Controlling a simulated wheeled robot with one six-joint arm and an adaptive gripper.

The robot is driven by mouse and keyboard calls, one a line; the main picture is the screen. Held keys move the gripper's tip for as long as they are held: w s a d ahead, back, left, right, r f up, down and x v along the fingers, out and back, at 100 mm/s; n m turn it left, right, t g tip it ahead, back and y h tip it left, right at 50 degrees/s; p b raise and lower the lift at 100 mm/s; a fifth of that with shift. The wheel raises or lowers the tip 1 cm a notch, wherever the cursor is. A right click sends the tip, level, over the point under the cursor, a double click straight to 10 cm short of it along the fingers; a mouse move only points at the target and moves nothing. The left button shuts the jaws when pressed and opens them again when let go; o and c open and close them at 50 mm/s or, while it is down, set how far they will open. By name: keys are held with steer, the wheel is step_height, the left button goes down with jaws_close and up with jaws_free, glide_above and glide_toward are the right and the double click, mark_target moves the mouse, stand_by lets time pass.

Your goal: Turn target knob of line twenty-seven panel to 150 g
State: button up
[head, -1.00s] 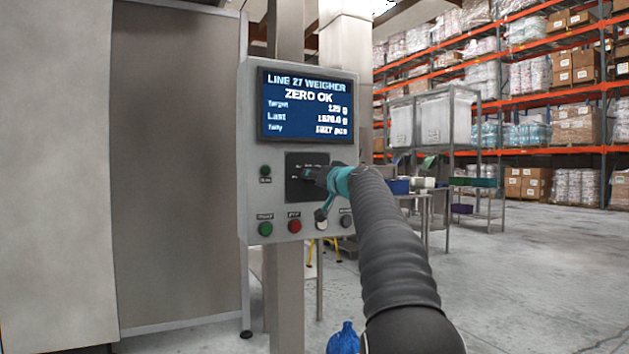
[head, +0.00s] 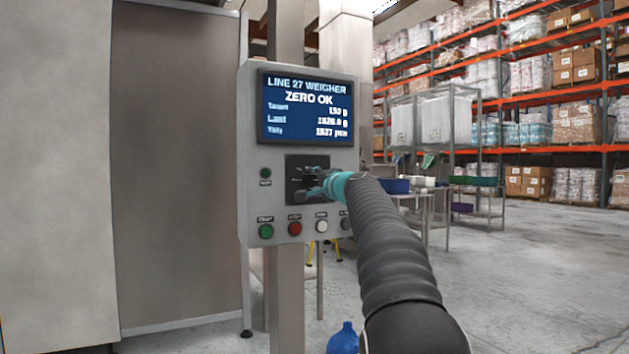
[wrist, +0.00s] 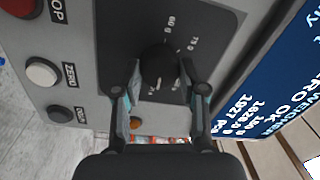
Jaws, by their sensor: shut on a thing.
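The line 27 weigher panel (head: 249,120) is a grey box on a post in the head view. Its screen (head: 306,107) says ZERO OK; the small target line looks like 150 g but is blurred. The black target knob (wrist: 158,62) sits on a dark dial plate (wrist: 215,25) with printed gram marks, 60 g legible, in the wrist view. My gripper (wrist: 160,80) is shut on the knob, one finger on each side. In the head view, my gripper (head: 318,188) covers most of the knob. The knob's pointer setting is hard to read.
Below the dial are a green button (head: 265,231), a red button (head: 295,228), a white zero button (head: 321,226) and a dark button partly behind my arm. A small green lamp (head: 265,173) is left of the dial. A steel cabinet (head: 180,160) stands left.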

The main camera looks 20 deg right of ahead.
steer(key=shift+m, duration=0.6)
steer(key=o, duration=1.1)
steer(key=shift+o, duration=0.2)
steer(key=s, duration=1.2)
steer(key=shift+d+f, duration=0.25)
steer(key=shift+f, duration=0.05)
